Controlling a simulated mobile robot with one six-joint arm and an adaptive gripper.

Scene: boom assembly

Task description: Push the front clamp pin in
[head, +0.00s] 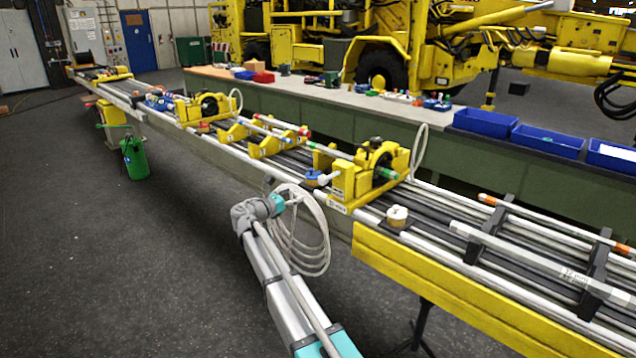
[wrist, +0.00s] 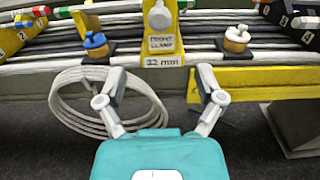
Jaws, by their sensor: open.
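The front clamp is a yellow block (head: 343,183) on the rail in the head view. Its yellow plate, with "FRONT CLAMP" and "32 mm" labels, shows in the wrist view (wrist: 177,40). The clamp pin has a round white knob (wrist: 160,17) above the labels, standing out from the plate; it also shows in the head view (head: 327,179). How deep the pin sits cannot be told. My gripper (wrist: 161,73) is open and empty, below and in front of the labels, apart from the knob. Its fingertips are hard to make out in the head view.
A coiled pale hose (wrist: 75,107) hangs at left below the rail. Several blue bins (head: 548,141) stand on the bench behind. The floor in front is clear.

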